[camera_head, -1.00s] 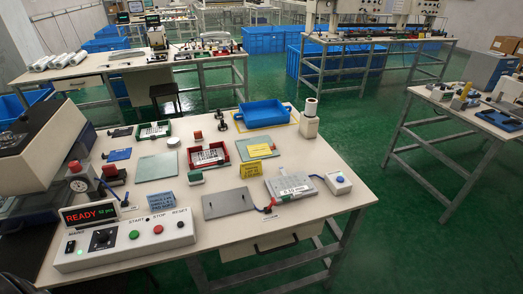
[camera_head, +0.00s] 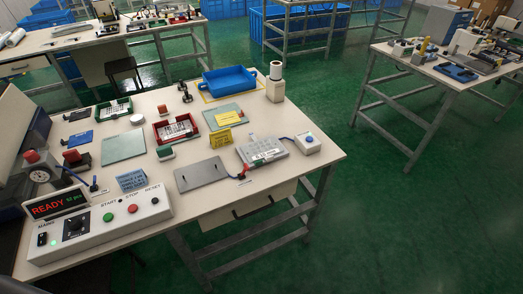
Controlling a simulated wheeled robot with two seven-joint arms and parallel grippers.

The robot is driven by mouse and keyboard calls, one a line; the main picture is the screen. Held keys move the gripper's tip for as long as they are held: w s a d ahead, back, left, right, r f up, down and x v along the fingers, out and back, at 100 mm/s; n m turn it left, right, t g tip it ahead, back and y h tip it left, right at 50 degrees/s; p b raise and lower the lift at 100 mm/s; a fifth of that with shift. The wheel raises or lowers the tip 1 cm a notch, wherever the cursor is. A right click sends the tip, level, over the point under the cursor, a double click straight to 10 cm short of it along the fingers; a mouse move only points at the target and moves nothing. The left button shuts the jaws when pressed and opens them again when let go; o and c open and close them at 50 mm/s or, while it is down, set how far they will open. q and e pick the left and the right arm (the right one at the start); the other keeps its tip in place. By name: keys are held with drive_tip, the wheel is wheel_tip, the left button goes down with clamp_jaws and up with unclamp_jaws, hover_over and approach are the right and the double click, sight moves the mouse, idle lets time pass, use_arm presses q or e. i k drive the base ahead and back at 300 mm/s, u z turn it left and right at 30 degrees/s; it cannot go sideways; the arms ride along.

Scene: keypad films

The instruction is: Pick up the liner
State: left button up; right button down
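No thing in view can be named the liner with certainty. Flat pieces lie on the near workbench (camera_head: 300,165): a pale green sheet (camera_head: 123,147) left of centre, another greenish sheet (camera_head: 212,123) with a yellow label on it, and a grey plate (camera_head: 202,174) near the front. A red-edged tray (camera_head: 157,135) and a green-edged tray (camera_head: 98,117) hold white printed pieces. A grey fixture (camera_head: 262,152) with a blue-buttoned white box (camera_head: 307,144) sits at the right. Neither of my grippers is in view.
A control box (camera_head: 100,222) with a READY display stands at the front left, beside a dark machine. A blue tray (camera_head: 230,80) and a white roll on a stand (camera_head: 275,82) are at the back. Another bench (camera_head: 445,70) is at the right; green floor lies between.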

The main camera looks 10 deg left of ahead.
sight(226, 119)
drive_tip(key=u, duration=0.05)
drive_tip(key=k, duration=0.5)
drive_tip(key=z, duration=2)
drive_tip(key=i, duration=1.25)
drive_tip(key=u, duration=2.2)
